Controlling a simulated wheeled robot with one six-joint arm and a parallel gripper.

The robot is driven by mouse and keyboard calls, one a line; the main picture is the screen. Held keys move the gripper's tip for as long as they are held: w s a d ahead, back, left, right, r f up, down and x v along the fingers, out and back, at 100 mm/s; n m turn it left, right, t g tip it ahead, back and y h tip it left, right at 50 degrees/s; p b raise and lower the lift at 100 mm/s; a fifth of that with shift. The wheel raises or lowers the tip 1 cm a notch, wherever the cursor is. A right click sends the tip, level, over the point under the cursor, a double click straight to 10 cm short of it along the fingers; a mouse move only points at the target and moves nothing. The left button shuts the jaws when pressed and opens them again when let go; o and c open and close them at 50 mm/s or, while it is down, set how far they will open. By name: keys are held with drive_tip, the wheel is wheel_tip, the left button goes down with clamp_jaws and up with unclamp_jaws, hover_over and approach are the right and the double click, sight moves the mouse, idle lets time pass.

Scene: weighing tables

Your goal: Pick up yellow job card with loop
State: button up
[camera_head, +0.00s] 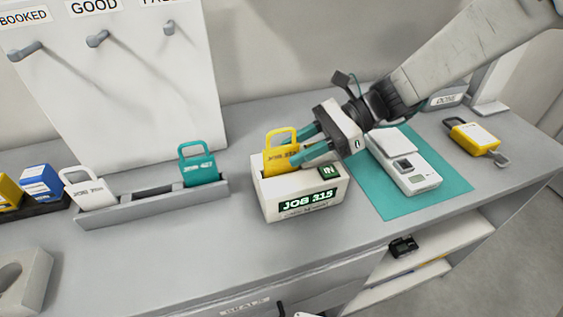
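The yellow job card with a loop (278,160) stands upright in the top of a white box (303,207) whose display reads JOB 315. Its loop points up, and its lower end is hidden inside the box. My gripper (293,147) reaches in from the right with two teal-tipped fingers. The fingers are spread apart, with their tips at the card's right side. One finger is farther back near the loop and the other nearer the front. I cannot tell whether either finger touches the card.
A grey rack (150,205) at left holds a white card (85,190) and a teal card (198,165). A scale (405,165) stands on a teal mat (450,185) at right. A yellow tag (473,138) lies beyond. A pegboard (120,100) stands behind the rack.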

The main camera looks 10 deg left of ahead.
sight(282, 157)
drive_tip(key=shift+x, duration=2)
clamp_jaws()
